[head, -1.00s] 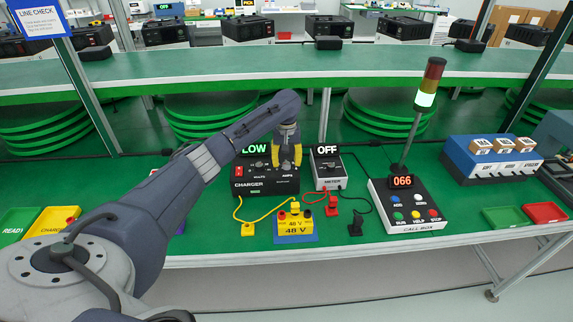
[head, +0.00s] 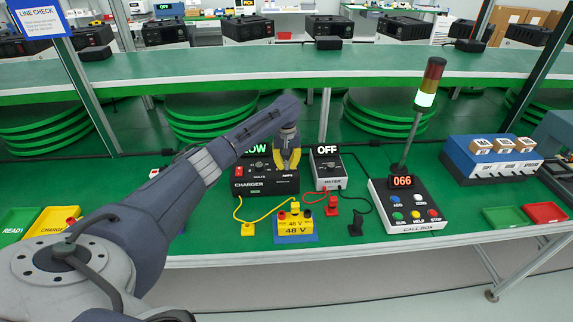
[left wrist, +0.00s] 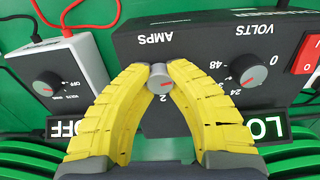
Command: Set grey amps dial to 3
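The black charger (head: 262,182) stands on the green bench, with a small grey amps dial (left wrist: 160,80) under the label AMPS. My left gripper (head: 287,170) has its yellow fingertips on either side of this dial. In the left wrist view the left gripper (left wrist: 160,70) is closed on the dial, and its tips appear to touch it. A red mark shows on the dial, and a printed 2 shows beside it. The other amps numbers are hidden by the fingers. My right gripper is in neither view.
The charger's volts dial (left wrist: 249,71) and red switch (left wrist: 307,55) sit beside the amps dial. The meter (head: 327,168), showing OFF, stands close to the right. A yellow 48 V battery (head: 295,224) is in front; the call box (head: 405,207) stands further right.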

